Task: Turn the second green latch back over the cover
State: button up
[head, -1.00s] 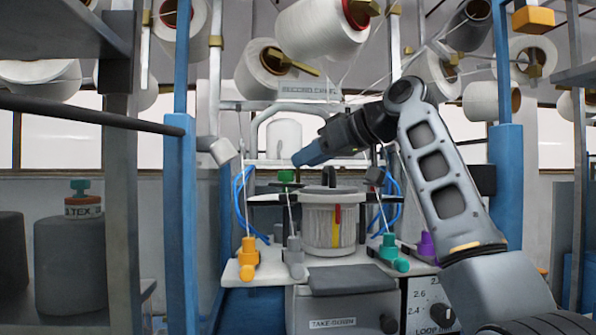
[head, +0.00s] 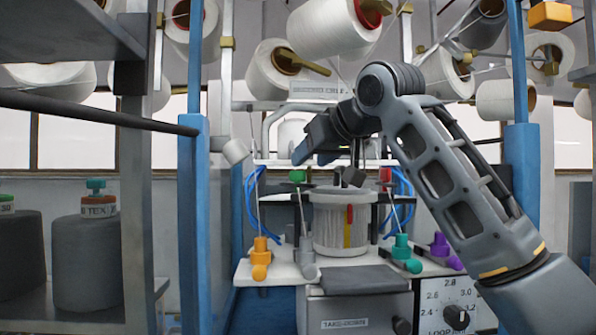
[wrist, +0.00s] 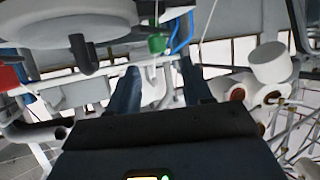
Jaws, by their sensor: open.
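A green latch (head: 297,176) stands at the left of the round pale machine cylinder (head: 328,228) in the head view. It also shows at the top middle in the wrist view (wrist: 157,44). A red piece (head: 385,175) is at the cylinder's right; I cannot tell if it is another latch. In the wrist view a broad grey round cover (wrist: 45,32) with a dark bent handle (wrist: 84,55) fills the upper left. My gripper (wrist: 160,66) is open and empty, its two dark blue fingers pointing toward the green latch. In the head view my gripper (head: 312,156) is above and close to it. I see no contact.
Orange (head: 260,255), teal (head: 402,252) and purple (head: 442,248) fittings stand along the white machine ledge. Blue posts (head: 193,215) rise on both sides. Large yarn cones (head: 335,28) hang above, with thin threads running down. Blue curved tubes flank the cylinder.

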aim_at(297, 183)
jog(key=p+x, duration=0.2)
jog(key=x, duration=0.5)
jog(key=shift+w+a+f, duration=0.1)
jog(key=shift+w+f, duration=0.05)
jog(key=shift+w, duration=0.05)
jog(key=shift+c, duration=0.2)
grip_shut()
